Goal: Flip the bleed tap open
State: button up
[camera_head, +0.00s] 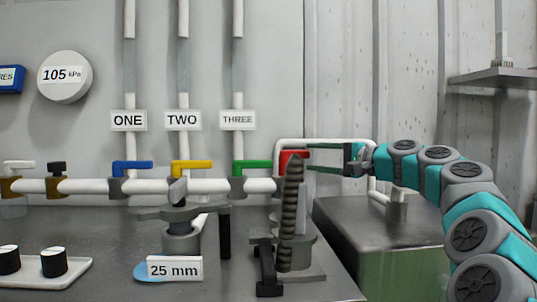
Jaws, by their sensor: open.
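No tap in view carries a label reading bleed. A red lever (293,155) sits at the right end of the white pipe, partly hidden behind a dark ribbed column. My gripper (311,155) points left, its two thin fingers apart, with the tips close to the right side of the red lever; whether they touch it I cannot tell. A blue lever (132,166), a yellow lever (192,166) and a green lever (252,165) lie along the pipe under labels ONE, TWO and THREE. At far left are a white-handled brass tap (17,167) and a black-knobbed one (57,168).
The ribbed column (290,215) stands on a base in front of the red lever. A grey clamp-like stand (180,225) with a 25 mm card (174,268) is left of it. A white tray (75,277) holds black knobs. A green-sided box (400,250) is below my arm.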

aim_at(292, 154)
jog(key=shift+w+a+r, duration=0.15)
jog(key=shift+w+a, duration=0.1)
jog(key=shift+w, duration=0.35)
jog(key=p+x, duration=0.1)
jog(key=x, duration=0.6)
grip_shut()
dwell(1.0)
